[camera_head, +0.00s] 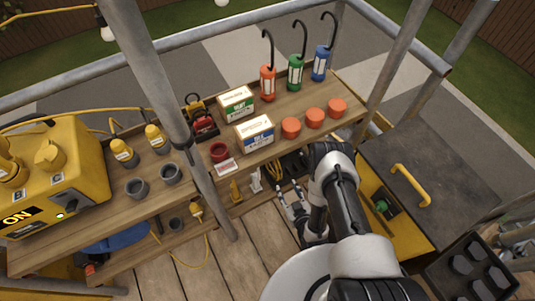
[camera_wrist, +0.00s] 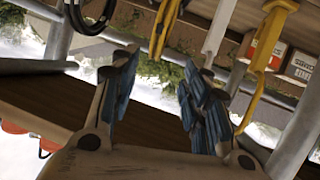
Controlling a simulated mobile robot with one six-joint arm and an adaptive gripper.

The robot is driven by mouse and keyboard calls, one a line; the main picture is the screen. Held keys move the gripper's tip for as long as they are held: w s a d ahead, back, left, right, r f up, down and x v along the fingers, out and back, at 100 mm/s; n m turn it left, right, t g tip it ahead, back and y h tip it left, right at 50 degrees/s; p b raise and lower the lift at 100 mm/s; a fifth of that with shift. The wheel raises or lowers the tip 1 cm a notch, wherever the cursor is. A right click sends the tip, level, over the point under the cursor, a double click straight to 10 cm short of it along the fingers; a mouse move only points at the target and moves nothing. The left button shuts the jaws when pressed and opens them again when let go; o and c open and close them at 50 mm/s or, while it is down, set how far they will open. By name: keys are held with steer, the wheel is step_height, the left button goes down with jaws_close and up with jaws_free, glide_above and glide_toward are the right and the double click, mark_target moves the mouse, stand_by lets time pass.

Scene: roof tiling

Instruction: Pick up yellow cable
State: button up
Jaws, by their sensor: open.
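In the head view, a looped yellow cable (camera_head: 273,170) shows below the front edge of the workbench, partly hidden by it. In the wrist view, a yellow loop that looks like this cable (camera_wrist: 163,25) is at the top middle, beyond the fingertips. My gripper (camera_head: 292,200) is in front of the bench, below and a little right of the cable in the head view. In the wrist view my gripper (camera_wrist: 157,75) has its blue-padded fingers spread, with nothing between them. The loop is apart from the fingers.
The wooden workbench (camera_head: 200,172) carries cups, boxes and hanging lamps. A thin yellow cord (camera_head: 188,264) trails at the lower left. In the wrist view, a black coil (camera_wrist: 78,18) and a yellow tool (camera_wrist: 263,40) flank the loop. A metal post (camera_head: 212,200) stands left of my gripper.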

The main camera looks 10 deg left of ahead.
mark_target(278, 167)
steer(key=b+x, duration=0.4)
steer(key=x, duration=0.6)
steer(key=shift+w+f, duration=0.3)
steer(key=b+x, duration=0.3)
steer(key=x, duration=0.2)
steer(key=shift+w+f, duration=0.1)
steer(key=shift+w, duration=0.3)
steer(key=shift+c, duration=0.4)
jaws_close()
